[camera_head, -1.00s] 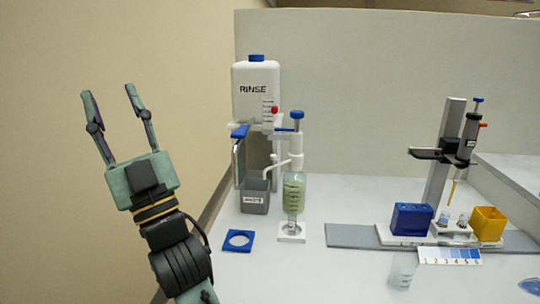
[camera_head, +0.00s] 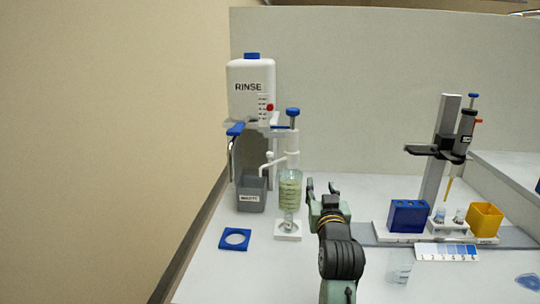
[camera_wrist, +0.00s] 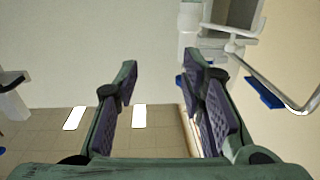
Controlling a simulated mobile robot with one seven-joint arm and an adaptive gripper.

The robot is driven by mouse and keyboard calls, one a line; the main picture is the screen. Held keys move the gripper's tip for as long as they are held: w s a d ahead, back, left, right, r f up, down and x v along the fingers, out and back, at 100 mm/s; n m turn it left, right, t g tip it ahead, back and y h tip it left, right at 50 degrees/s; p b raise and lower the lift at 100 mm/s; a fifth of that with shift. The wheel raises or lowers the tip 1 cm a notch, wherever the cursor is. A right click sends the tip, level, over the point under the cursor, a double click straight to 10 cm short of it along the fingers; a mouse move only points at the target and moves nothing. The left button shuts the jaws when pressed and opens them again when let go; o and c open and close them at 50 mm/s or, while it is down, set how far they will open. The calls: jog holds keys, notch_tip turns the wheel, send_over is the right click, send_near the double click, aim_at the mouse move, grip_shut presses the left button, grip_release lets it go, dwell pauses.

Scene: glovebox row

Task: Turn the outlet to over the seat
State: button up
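The pump bottle (camera_head: 290,192) stands upright on a small white base, with pale green liquid inside and a blue plunger on top. Its thin white outlet (camera_head: 271,161) points left, its tip over the grey waste box (camera_head: 251,197). A flat blue seat (camera_head: 234,248) with a round hole lies on the bench in front of the box, with nothing on it. My gripper (camera_head: 322,187) appears just right of the bottle, open and empty; whether it touches cannot be told. In the wrist view its fingers (camera_wrist: 160,85) are wide apart with nothing between them.
A white RINSE tank (camera_head: 250,82) stands behind the waste box, with a curved metal bar (camera_head: 231,158) beside it. At right are a pipette stand (camera_head: 438,150), a blue block (camera_head: 409,215), a yellow box (camera_head: 485,221) and a clear cup (camera_head: 399,272). The bench front near the seat is clear.

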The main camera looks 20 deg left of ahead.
jog(key=w+a+n+g+y, duration=0.1)
jog(key=w+a+y, duration=0.1)
jog(key=a, duration=0.2)
jog(key=n+g+y, duration=0.3)
jog(key=y, duration=0.1)
send_near(271, 154)
jog(key=p+x, duration=0.3)
jog(key=x, duration=0.7)
jog(key=shift+r, duration=0.1)
jog(key=shift+w+a, duration=0.35)
jog(key=shift+c, duration=0.4)
grip_shut()
